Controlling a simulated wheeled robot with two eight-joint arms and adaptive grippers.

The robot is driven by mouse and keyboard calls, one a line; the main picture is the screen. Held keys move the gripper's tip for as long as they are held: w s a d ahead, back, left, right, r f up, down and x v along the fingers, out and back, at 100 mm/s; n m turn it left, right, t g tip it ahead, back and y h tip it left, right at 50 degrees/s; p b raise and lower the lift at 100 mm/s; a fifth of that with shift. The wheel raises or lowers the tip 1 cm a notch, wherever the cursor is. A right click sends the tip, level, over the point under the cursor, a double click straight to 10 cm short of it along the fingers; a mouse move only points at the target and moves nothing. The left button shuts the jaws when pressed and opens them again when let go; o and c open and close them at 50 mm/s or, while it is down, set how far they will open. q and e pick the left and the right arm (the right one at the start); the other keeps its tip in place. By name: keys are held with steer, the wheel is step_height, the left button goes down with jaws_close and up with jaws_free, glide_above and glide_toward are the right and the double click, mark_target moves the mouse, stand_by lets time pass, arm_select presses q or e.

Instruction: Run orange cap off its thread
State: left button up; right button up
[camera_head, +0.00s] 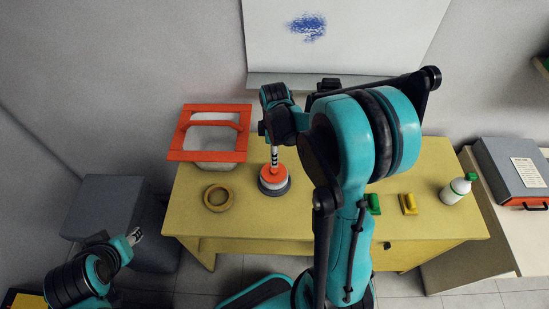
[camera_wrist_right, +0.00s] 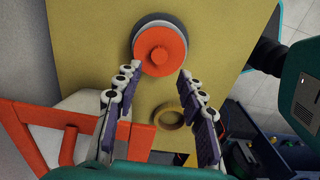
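The orange cap (camera_head: 272,174) sits on top of a round grey-and-white body (camera_head: 277,190) on the yellow table. In the right wrist view the cap (camera_wrist_right: 160,48) is a round disc with a small raised knob at its centre, with a dark and pale rim around it. My right gripper (camera_head: 275,157) is above the cap. In its wrist view the fingers (camera_wrist_right: 157,76) are spread apart with nothing between them, and the cap shows ahead of and between the tips. My left gripper (camera_head: 136,236) is at the lower left, away from the table; its finger opening is too small to judge.
A yellow-brown ring (camera_head: 218,197) lies left of the capped body. A pale bin with an orange frame (camera_head: 208,156) stands at the table's back left. Green (camera_head: 373,203) and yellow (camera_head: 408,204) pieces and a green-capped white bottle (camera_head: 455,190) stand to the right.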

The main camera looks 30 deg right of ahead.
mark_target(274, 170)
step_height(274, 170, down, 8)
steer(key=b, duration=0.5)
steer(key=shift+b, duration=0.3)
steer(key=shift+f, duration=0.25)
steer(key=shift+c, duration=0.7)
steer(key=shift+r, duration=0.2)
jaws_close()
steer(key=n, duration=0.4)
steer(key=shift+w, duration=0.1)
steer(key=n, duration=0.5)
steer(key=shift+n, duration=0.3)
steer(key=n, duration=0.8)
steer(key=shift+n, duration=0.4)
steer(key=shift+o, duration=0.5)
jaws_free()
